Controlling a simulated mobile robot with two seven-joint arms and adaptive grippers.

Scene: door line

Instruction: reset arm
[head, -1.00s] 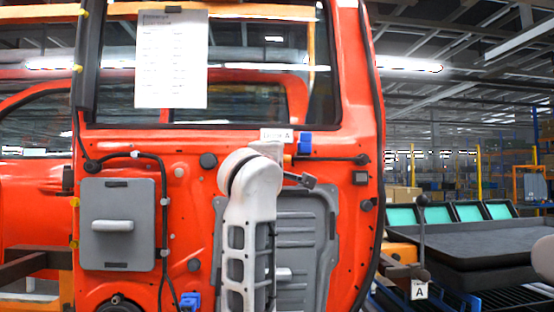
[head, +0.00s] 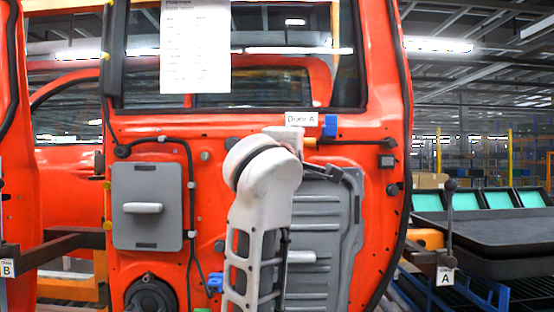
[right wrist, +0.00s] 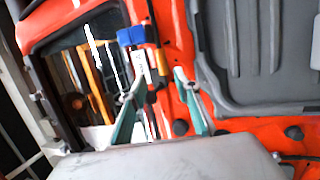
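In the head view a white arm link of mine stands upright in front of the orange-red door (head: 330,200), hiding part of its panel. My right gripper (right wrist: 160,85) shows in the right wrist view with its two teal fingers apart, and nothing is seen between them. It faces the door, which also shows in that view (right wrist: 172,32), near a blue clip (right wrist: 131,36) and a white label. I cannot tell whether the fingers touch the door. My left gripper is not in view.
The door carries a grey square panel (head: 147,206) with a handle, a larger grey panel (head: 325,235), a paper sheet (head: 195,46) and a "Door A" label (head: 301,119). A black-topped table with teal bins (head: 484,199) stands right. Another orange-red part (head: 12,150) is at the left edge.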

